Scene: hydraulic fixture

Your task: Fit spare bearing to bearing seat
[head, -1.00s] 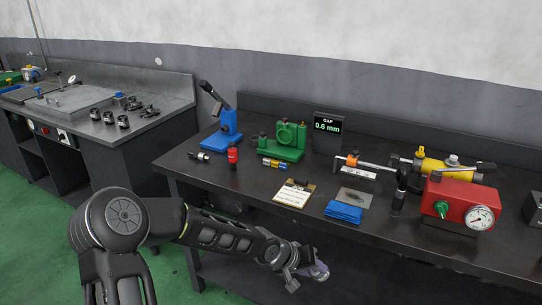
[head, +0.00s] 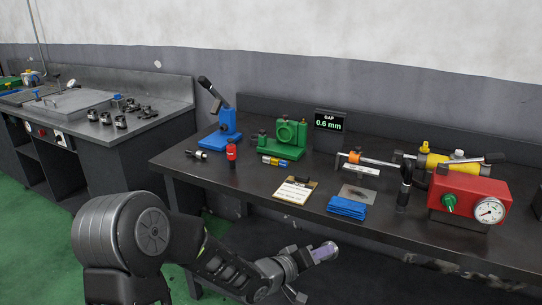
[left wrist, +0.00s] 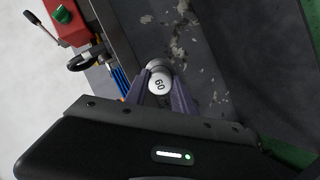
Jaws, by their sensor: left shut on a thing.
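My left gripper (head: 322,252) is in front of the workbench's front edge, low in the head view. In the left wrist view its two fingers (left wrist: 166,88) are shut on a round, silvery-white part (left wrist: 161,81) with "60" on its face, which looks like the spare bearing. A green fixture (head: 289,137) with a round bore stands at the back of the bench and looks like the bearing seat. The gripper is well apart from it, nearer to me and lower. My right gripper is in neither view.
The dark workbench (head: 250,198) holds a blue lever press (head: 228,122), a red bottle (head: 231,154), a clipboard (head: 296,190), a blue cloth (head: 347,207), a red gauge box (head: 467,200) and a gap display (head: 329,122) reading 0.6 mm. The bench's front edge is close to the gripper.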

